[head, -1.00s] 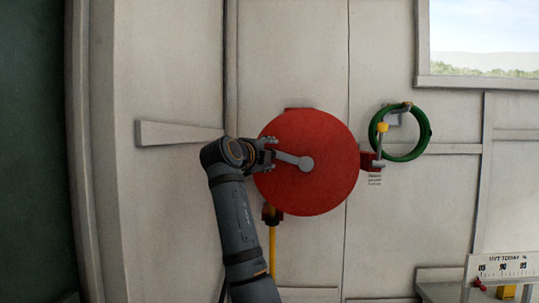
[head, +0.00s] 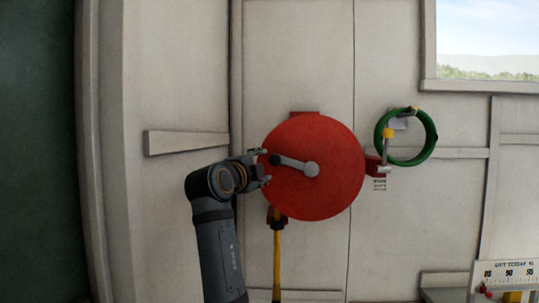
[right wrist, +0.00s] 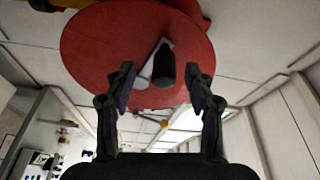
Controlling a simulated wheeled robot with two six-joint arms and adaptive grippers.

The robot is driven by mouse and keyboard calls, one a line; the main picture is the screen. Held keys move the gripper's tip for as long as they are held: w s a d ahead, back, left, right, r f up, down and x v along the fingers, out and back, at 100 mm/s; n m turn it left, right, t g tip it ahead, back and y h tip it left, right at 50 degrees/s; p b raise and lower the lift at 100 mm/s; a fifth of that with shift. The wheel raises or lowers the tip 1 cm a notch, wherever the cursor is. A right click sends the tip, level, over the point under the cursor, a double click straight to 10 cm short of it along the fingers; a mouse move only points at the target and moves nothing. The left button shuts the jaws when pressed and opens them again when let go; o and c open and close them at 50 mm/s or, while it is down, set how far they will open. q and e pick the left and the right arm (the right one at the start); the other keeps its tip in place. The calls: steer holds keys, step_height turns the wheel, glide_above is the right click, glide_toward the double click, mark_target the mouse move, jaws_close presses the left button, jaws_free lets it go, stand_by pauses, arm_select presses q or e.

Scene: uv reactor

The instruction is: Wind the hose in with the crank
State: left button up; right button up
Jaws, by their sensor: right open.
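The red hose reel (head: 325,195) is on the pale wall, with a grey crank arm (head: 293,163) on its face. The crank's black handle (head: 275,159) is at the arm's left end and points up-left from the hub. My right gripper (head: 265,167) is open just left of the handle. In the right wrist view, the handle (right wrist: 165,65) stands between and beyond the open fingers (right wrist: 163,82), with gaps on both sides. The yellow hose (head: 277,262) hangs straight down from a black fitting below the reel. My left gripper is not in view.
A green ring (head: 431,135) hangs on a bracket right of the reel. A wedge-shaped bar (head: 185,142) sticks out on the wall to the left. A scale board (head: 505,272) and a ledge are at lower right. The wall beneath the reel is mostly clear.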

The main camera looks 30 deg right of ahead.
mark_target(275, 164)
steer(key=s+f+n+t+y+p, duration=0.1)
steer(key=s+n+t+p, duration=0.2)
steer(key=n, duration=0.6)
steer(key=s+f+n+t+p, duration=0.2)
steer(key=n+t+p, duration=0.2)
steer(key=n, duration=0.5)
steer(key=p+x, duration=0.5)
steer(key=x, duration=0.5)
steer(key=shift+s+d, duration=0.1)
steer(key=shift+d, duration=0.05)
steer(key=shift+w+d+r+p, duration=0.1)
steer(key=shift+w+d+p, duration=0.15)
steer(key=shift+w+p, duration=0.25)
jaws_close()
steer(key=shift+m, duration=0.3)
